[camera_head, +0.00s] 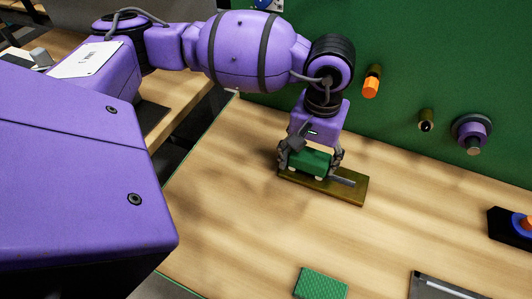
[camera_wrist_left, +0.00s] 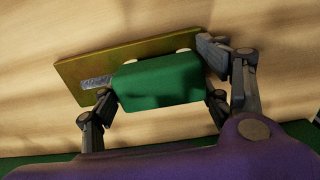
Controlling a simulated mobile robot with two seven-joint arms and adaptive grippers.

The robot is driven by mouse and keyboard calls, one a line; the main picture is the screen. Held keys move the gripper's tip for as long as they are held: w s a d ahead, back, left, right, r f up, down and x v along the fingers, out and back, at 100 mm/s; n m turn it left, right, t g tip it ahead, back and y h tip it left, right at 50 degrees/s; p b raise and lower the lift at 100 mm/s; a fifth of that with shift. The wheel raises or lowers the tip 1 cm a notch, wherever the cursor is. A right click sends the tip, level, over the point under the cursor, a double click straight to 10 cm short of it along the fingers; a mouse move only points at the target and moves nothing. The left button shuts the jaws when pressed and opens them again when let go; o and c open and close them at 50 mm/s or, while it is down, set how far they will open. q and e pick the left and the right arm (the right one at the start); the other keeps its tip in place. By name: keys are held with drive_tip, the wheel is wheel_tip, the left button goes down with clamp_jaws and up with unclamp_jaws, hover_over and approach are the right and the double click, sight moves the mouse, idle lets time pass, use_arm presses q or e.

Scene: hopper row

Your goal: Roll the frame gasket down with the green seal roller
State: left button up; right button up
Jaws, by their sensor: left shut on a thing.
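The green seal roller (camera_head: 312,161), a green block with pale round ends at its edge, is held in my left gripper (camera_head: 310,167). My left gripper is shut on it, with a finger at each end, as the left wrist view shows on the roller (camera_wrist_left: 158,80). The roller is over a flat olive-brown board (camera_head: 348,192); I cannot tell whether it touches. A grey strip (camera_head: 343,181) shows on the board beside the roller, and a silvery patch (camera_wrist_left: 96,82) shows in the left wrist view. I cannot tell whether this is the frame gasket. My right gripper is not in view.
The board lies on a wooden table (camera_head: 235,200) near a green back wall (camera_head: 420,75). The wall carries an orange-tipped peg (camera_head: 371,84) and a round purple knob (camera_head: 472,132). A green textured pad (camera_head: 321,284) and a grey plate (camera_head: 440,288) lie in front. Clear table lies between.

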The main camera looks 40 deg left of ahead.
use_arm(q)
drive_tip(key=shift+w+r, duration=0.1)
drive_tip(key=shift+w+d+b, duration=0.3)
drive_tip(key=shift+d, duration=0.8)
drive_tip(key=shift+w+d+b, duration=0.25)
drive_tip(key=shift+d+b, duration=0.05)
drive_tip(key=shift+d, duration=0.75)
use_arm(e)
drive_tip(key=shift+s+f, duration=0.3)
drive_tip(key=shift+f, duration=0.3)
use_arm(q)
drive_tip(key=shift+w+d, duration=0.15)
drive_tip(key=shift+d, duration=0.35)
drive_tip(key=shift+w+d+b, duration=0.25)
drive_tip(key=shift+d, duration=0.6)
drive_tip(key=shift+w+d+b, duration=0.2)
drive_tip(key=shift+d+b, duration=0.05)
drive_tip(key=shift+d, duration=0.6)
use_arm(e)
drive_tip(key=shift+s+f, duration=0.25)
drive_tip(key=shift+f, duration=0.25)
